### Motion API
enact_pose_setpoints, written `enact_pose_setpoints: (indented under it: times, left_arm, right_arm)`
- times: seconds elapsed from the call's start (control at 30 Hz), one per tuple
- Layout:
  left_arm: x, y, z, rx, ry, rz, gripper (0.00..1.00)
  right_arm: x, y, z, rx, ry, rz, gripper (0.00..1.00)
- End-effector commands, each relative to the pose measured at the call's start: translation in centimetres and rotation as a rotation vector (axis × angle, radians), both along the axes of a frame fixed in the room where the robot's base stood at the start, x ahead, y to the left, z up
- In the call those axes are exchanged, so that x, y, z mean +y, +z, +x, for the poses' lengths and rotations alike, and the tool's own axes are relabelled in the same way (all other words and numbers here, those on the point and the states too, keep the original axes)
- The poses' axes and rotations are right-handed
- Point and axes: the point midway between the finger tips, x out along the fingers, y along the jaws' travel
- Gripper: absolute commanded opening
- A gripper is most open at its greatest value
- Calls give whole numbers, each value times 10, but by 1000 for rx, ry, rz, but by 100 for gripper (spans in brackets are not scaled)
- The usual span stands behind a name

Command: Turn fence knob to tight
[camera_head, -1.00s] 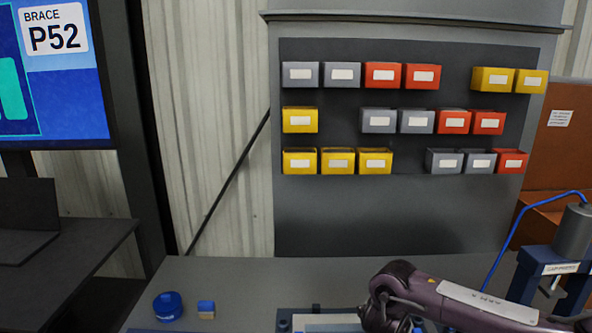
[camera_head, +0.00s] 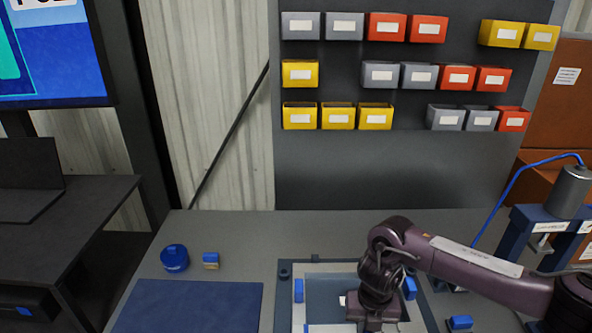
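A fixture with a light frame (camera_head: 313,267) lies on the grey bench, cut off by the bottom edge. Blue parts stand on it: a left one (camera_head: 298,290) and a right one (camera_head: 410,288), partly behind my arm. Another small blue part (camera_head: 461,322) sits to the right. I cannot tell which of these, if any, is the fence knob, nor read a tight mark. My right gripper (camera_head: 372,318) points down over the fixture; its fingertips are hidden or cut off, so its opening does not show. My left gripper is not in view.
A round blue container (camera_head: 174,258) and a small blue-and-tan block (camera_head: 211,260) stand at the bench's left. A blue mat (camera_head: 190,308) lies before them. A blue press-like device (camera_head: 548,228) with a blue hose stands at right. Coloured bins hang behind.

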Motion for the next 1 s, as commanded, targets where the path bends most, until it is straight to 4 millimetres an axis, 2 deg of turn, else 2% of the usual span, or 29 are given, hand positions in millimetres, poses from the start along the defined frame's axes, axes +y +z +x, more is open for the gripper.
enact_pose_setpoints:
  times: [0.27, 0.6, 1.0]
  left_arm:
    - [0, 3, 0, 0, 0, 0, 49]
    - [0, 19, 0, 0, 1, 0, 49]
    - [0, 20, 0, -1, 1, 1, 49]
  right_arm:
    - [0, -2, -5, 14, -17, -2, 1]
    - [1, -2, -5, 15, -221, -3, 2]
    - [1, -4, -5, 15, -240, -4, 2]
